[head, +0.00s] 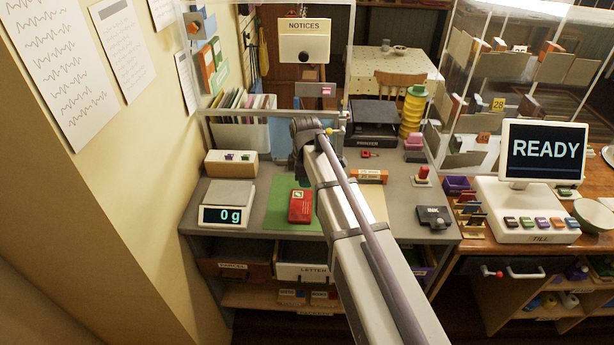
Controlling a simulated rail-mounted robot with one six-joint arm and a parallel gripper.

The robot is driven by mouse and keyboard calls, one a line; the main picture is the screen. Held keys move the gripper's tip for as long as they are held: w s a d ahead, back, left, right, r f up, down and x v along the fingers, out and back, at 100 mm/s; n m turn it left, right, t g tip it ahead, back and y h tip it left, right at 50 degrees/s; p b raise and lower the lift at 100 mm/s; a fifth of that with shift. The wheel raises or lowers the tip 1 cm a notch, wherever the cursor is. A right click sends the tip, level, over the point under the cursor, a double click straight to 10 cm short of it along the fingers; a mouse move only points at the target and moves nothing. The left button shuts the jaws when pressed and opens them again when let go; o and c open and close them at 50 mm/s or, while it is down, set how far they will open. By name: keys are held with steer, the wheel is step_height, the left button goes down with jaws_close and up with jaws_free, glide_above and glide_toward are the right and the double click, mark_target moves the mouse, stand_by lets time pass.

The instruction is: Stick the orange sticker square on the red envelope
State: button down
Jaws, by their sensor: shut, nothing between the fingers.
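A small red item (300,206), which looks like the red envelope, lies on the green mat (278,211) on the grey counter. It has a small pale and green mark near its top. My gripper (298,177) hangs at the end of my arm, above the back part of the mat and behind the red item. It is shut and empty, and partly hidden by my arm. An orange block or strip (370,177) lies on the counter right of my arm. I cannot make out a separate orange sticker.
A scale (228,202) reading "0 g" stands left of the mat. A small box (231,164), a file rack (240,133) and a dark printer (375,125) stand behind. An ink pad (434,217) lies at right. A clear screen bounds the right side.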

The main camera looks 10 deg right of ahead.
mark_target(305, 209)
steer(key=shift+a, duration=0.2)
steer(key=shift+d+f+b, duration=0.15)
steer(key=shift+f+b, duration=0.25)
step_height(305, 209, down, 8)
steer(key=b, duration=0.8)
steer(key=shift+f, duration=0.2)
steer(key=shift+f+b, duration=0.45)
steer(key=shift+b, duration=0.2)
steer(key=c, duration=1.8)
jaws_free()
steer(key=shift+c, duration=0.2)
steer(key=o, duration=0.5)
step_height(305, 209, up, 11)
steer(key=p, duration=1.1)
steer(key=shift+r, duration=0.1)
steer(key=shift+f, duration=0.2)
